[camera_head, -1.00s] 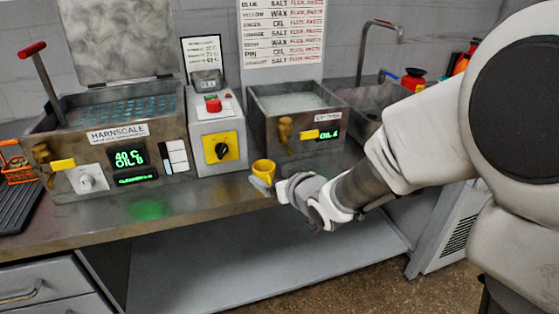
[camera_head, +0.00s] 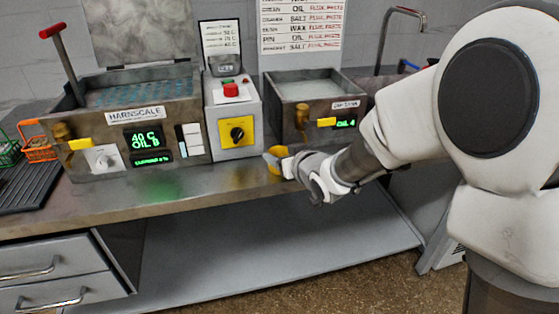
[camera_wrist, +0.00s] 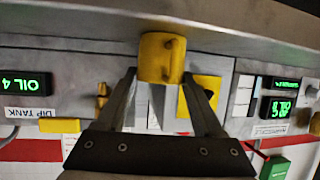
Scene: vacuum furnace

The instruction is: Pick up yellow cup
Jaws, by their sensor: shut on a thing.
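The yellow cup (camera_head: 276,158) is at the front edge of the steel counter in the head view, mostly covered by my gripper (camera_head: 284,164). In the wrist view the yellow cup (camera_wrist: 162,58) is at the top middle, between the tips of my gripper (camera_wrist: 160,78). The two fingers reach it from either side and my gripper is shut on it. The head view does not show clearly whether the cup touches the counter.
The Harnscale tank (camera_head: 135,122) stands at the left, beside a control box (camera_head: 233,118) with a red button. The dip tank (camera_head: 312,110) stands behind my gripper. Wire baskets (camera_head: 38,150) are at the far left. The counter front (camera_head: 150,210) is clear.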

